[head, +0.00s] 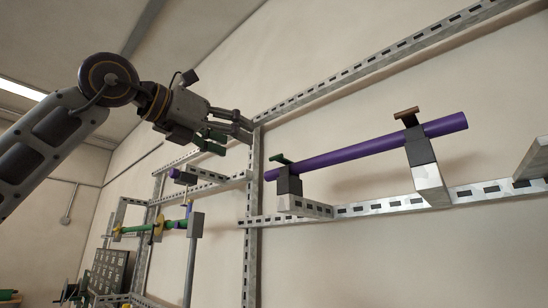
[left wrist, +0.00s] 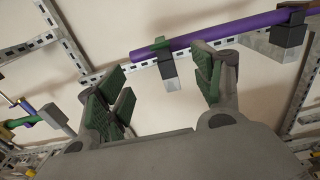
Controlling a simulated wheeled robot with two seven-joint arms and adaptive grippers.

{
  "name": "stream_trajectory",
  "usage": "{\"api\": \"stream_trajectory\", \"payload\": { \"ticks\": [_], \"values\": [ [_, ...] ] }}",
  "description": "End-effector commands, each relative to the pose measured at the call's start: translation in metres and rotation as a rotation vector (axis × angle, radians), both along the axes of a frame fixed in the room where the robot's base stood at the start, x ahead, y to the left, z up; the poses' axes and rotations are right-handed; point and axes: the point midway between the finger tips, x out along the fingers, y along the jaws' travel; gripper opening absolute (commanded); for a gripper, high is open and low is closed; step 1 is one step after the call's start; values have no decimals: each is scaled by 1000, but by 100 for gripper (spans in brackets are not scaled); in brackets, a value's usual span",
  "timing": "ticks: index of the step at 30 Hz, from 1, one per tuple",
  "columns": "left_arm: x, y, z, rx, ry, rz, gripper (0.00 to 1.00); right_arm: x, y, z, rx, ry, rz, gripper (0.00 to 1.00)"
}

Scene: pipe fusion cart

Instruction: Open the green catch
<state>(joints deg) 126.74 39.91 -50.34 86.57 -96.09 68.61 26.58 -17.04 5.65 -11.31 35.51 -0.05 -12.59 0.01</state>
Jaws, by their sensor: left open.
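The green catch (head: 282,160) sits on top of a dark clamp block (head: 289,182) at the left end of the purple pipe (head: 370,147). In the left wrist view the green catch (left wrist: 161,46) shows just beyond the space between my fingers. My left gripper (head: 229,135) is open and empty, up and to the left of the catch in the head view, apart from it. In the left wrist view the spread fingers of my left gripper (left wrist: 168,78) have green pads. My right gripper is not in view.
A brown catch (head: 406,114) tops a second clamp block farther right on the pipe. A slotted metal upright (head: 252,210) stands left of the green catch, with slotted rails above and below. Another green and purple pipe assembly (head: 140,229) is at lower left.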

Motion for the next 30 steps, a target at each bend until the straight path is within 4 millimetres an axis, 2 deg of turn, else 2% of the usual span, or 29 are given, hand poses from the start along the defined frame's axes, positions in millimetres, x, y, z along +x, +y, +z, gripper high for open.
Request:
{"api": "stream_trajectory", "payload": {
  "ticks": [8,16,30],
  "values": [
    [10,-7,0,1,2,0,67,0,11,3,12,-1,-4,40],
    [34,-25,1,1,3,-1,67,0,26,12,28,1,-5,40],
    [84,-61,1,0,2,-1,67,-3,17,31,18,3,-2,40]
  ]
}}
